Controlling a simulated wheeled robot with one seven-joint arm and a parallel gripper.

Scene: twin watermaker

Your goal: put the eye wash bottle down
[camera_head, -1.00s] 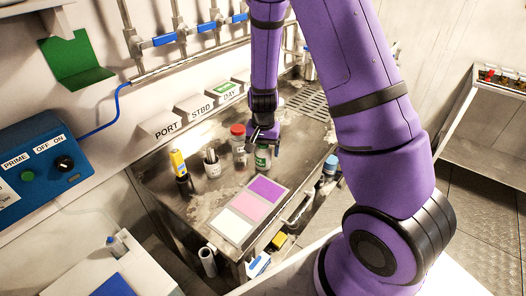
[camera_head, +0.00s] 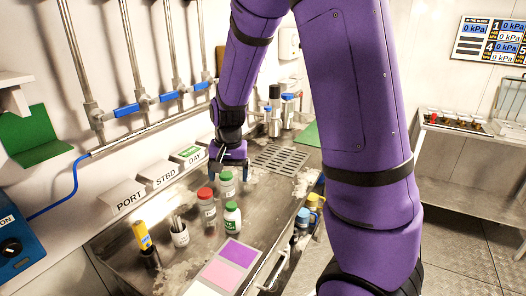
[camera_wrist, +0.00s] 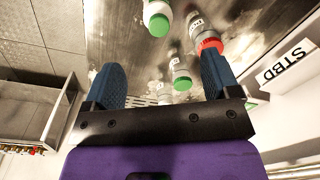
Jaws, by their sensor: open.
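Two green-capped bottles stand upright on the metal bench: a nearer white one (camera_head: 232,220) and one farther back (camera_head: 227,188). I cannot read which is the eye wash bottle. A red-capped bottle (camera_head: 207,211) stands just left of them. My gripper (camera_head: 229,168) is open and empty, just behind the farther green-capped bottle. In the wrist view my open fingers (camera_wrist: 160,68) point toward the bottles. One green-capped bottle (camera_wrist: 180,72) appears between the fingers, the other (camera_wrist: 157,10) beyond it, the red-capped one (camera_wrist: 199,32) to the right.
A yellow tool (camera_head: 142,236) and a cup (camera_head: 180,236) stand at the left of the bench. White, pink (camera_head: 221,273) and purple (camera_head: 238,252) squares lie in front. A drain grille (camera_head: 280,157) and metal containers (camera_head: 275,115) are behind. PORT, STBD and DAY blocks line the wall.

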